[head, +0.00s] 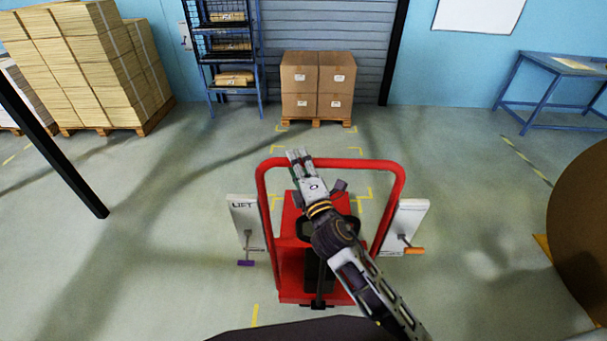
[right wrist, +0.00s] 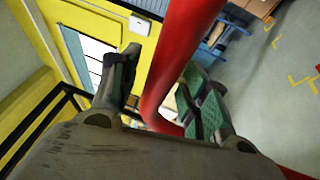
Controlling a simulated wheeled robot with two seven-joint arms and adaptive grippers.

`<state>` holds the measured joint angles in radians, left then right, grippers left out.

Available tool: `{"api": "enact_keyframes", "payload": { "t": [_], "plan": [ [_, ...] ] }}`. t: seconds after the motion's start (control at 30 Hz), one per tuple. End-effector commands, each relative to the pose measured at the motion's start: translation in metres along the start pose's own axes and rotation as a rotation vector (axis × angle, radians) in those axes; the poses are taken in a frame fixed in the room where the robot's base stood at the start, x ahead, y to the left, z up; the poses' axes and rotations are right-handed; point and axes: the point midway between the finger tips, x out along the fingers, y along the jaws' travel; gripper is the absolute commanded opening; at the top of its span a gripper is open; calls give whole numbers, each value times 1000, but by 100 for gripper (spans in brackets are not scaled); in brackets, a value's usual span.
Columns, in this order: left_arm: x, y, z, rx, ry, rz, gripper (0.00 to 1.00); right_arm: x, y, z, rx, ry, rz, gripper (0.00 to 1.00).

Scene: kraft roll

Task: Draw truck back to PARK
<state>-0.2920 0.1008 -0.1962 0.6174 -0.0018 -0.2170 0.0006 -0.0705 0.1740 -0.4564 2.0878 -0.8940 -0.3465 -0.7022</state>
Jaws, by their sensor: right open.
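The red truck (head: 290,262) stands in the middle of the floor in the head view, with an upright red hoop handle (head: 262,200). My right gripper (head: 298,156) is at the top bar of the hoop, left of its middle. In the right wrist view the red bar (right wrist: 178,60) passes between the two parted fingers (right wrist: 160,95). The gripper is open around the bar; whether a finger touches it I cannot tell. A white LIFT panel (head: 243,217) with a purple lever (head: 246,263) is on the truck's left. My left gripper is not in view.
Another white panel (head: 405,220) with an orange lever (head: 413,251) is on the truck's right. Stacked cartons (head: 318,85) stand on a pallet beyond the truck. A large brown roll (head: 585,225) is at the right edge. A dark post (head: 60,160) crosses the left. Floor beside the truck is clear.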

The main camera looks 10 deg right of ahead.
Motion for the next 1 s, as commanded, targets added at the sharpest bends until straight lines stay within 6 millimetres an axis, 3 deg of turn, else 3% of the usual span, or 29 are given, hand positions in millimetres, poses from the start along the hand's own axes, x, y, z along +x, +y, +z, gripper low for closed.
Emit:
{"api": "enact_keyframes", "payload": {
  "t": [0.27,1.0],
  "plan": [
    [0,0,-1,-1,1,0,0,-9,0,0,0,0,0,46],
    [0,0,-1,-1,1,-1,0,-61,-1,0,1,0,-1,46]
  ]
}}
